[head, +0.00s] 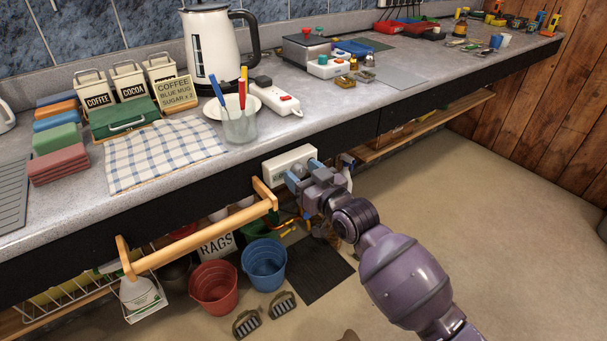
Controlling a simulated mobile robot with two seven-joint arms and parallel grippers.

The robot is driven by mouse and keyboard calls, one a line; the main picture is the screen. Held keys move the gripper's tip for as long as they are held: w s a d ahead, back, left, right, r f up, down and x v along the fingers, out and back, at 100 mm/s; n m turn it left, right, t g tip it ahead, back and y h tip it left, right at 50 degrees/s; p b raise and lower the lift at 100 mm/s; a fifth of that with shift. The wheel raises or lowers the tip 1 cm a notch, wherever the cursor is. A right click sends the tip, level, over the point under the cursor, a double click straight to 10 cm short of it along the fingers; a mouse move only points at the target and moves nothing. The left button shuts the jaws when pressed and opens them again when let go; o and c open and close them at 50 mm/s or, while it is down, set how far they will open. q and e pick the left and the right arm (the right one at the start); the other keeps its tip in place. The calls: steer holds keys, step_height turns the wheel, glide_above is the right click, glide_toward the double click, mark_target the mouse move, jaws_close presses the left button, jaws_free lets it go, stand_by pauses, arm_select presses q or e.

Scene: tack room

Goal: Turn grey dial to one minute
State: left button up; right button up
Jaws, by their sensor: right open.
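A white box (276,164) with dark lettering is fixed to the dark front edge of the counter, in the middle of the head view. The grey dial (299,171) is on its face, mostly hidden by my right gripper, so its pointer and any marks cannot be read. My right gripper (303,174) is open at the face of the box, with its two blue-grey fingers on either side of the dial. I cannot tell whether they touch it. My left gripper is not in view.
A wooden rail (200,243) juts from the counter front, left of the box. On the counter above are a glass with pens (240,122), a white power strip (275,97) and a kettle (213,50). Red (213,287) and blue (264,264) buckets stand below. The floor at right is clear.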

steer(key=c, duration=0.9)
